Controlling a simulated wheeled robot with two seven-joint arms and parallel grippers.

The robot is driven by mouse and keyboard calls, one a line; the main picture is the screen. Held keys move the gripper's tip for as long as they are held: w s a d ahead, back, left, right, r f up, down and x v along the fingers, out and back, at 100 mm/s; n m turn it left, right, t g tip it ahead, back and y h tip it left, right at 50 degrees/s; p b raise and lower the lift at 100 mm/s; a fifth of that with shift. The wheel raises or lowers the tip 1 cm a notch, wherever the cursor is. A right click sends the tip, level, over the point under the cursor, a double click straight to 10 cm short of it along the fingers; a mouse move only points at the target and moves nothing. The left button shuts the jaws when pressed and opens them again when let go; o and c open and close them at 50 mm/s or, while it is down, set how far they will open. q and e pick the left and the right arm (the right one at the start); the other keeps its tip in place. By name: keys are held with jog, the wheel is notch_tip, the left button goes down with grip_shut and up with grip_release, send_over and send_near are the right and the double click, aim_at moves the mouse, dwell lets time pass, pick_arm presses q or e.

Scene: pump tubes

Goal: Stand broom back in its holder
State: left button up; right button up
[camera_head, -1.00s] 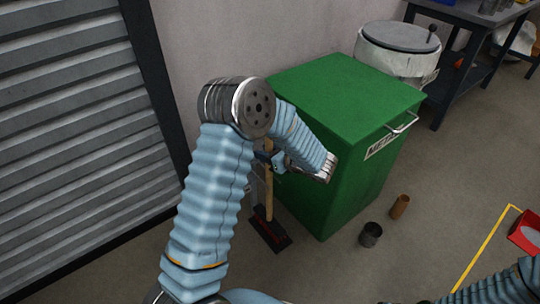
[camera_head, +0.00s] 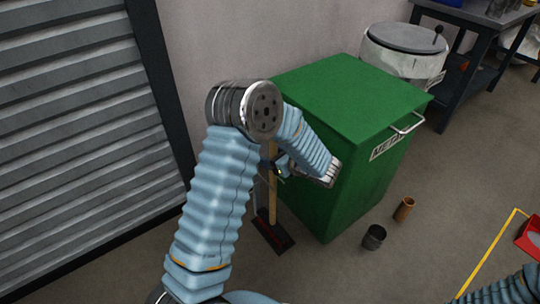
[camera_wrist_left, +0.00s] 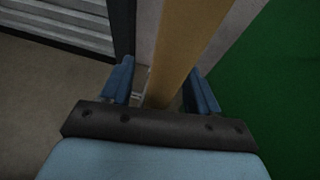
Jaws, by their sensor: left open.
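The broom's pale wooden handle (camera_head: 272,205) stands roughly upright between the wall and the green bin. Its lower end meets a dark, reddish-edged piece (camera_head: 272,232) on the floor; I cannot tell broom head from holder base there. A thin grey upright (camera_head: 258,190), possibly part of the holder, shows beside the handle. My left gripper (camera_head: 275,168) is at the handle, partly hidden by my arm. In the left wrist view, its two blue fingers (camera_wrist_left: 160,88) are apart, one on each side of the handle (camera_wrist_left: 188,40). Contact is unclear. My right gripper is out of view.
The green bin (camera_head: 345,95) stands close to the right of the handle. A grey shutter (camera_head: 75,120) is at the left. A dark cup (camera_head: 374,237) and a brown cup (camera_head: 404,209) stand on the floor.

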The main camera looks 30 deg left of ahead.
pick_arm(q)
jog(key=v, duration=1.4)
jog(key=s+d+f+n+g+h+p, duration=0.1)
jog(key=s+d+f+n+h+p, duration=0.2)
jog(key=s+f+n+h, duration=0.5)
jog(key=s+d+f+n+g+h+p, duration=0.1)
jog(key=s+d+f+n+h+p, duration=0.2)
jog(key=f+n, duration=1.1)
jog(key=shift+s+d+n+h, duration=0.3)
jog(key=shift+s+d+h, duration=1.5)
jog(key=shift+s+h, duration=1.8)
jog(key=shift+s+y, duration=0.4)
jog(key=shift+s, duration=0.05)
